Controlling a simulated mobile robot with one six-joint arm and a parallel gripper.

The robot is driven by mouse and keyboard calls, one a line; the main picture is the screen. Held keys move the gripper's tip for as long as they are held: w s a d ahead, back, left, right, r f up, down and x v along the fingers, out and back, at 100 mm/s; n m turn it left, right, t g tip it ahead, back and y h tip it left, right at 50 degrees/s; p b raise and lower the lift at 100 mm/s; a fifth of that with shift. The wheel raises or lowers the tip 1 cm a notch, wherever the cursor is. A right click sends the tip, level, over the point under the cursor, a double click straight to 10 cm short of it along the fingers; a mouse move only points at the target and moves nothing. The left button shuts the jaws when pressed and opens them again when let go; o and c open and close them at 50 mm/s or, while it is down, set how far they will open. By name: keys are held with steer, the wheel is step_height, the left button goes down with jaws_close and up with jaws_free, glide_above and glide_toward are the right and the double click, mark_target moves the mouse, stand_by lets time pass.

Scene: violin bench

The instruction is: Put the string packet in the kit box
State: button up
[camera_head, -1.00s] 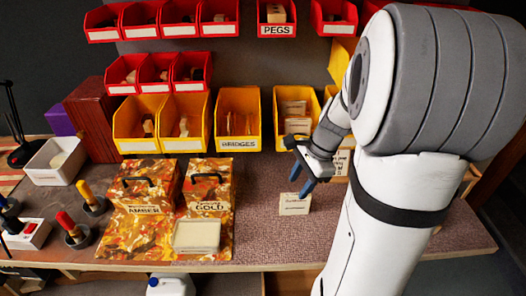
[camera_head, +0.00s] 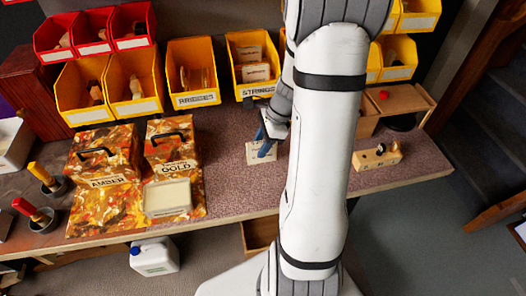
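A small cream packet (camera_head: 258,156) with printed lines, likely the string packet, is on the mat-covered bench, right of the GOLD box. My gripper (camera_head: 262,138) points down at it, its blue fingers overlapping the packet's upper part. Whether they touch or grip it cannot be told; the finger gap is unclear. No box shows a readable "kit" label. Two marbled orange cases with black handles, AMBER (camera_head: 105,165) and GOLD (camera_head: 172,150), stand to the left. A pale shallow box (camera_head: 168,197) lies in front of GOLD.
Yellow bins BRIDGES (camera_head: 196,99) and STRINGS (camera_head: 258,89) stand behind; STRINGS holds similar packets. A wooden box (camera_head: 408,101) and a block with knobs (camera_head: 376,158) are at the right. Bare mat (camera_head: 230,190) lies between GOLD and my arm.

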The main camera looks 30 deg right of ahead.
steer(key=shift+f, duration=0.25)
stand_by(0.5)
jaws_close()
stand_by(0.4)
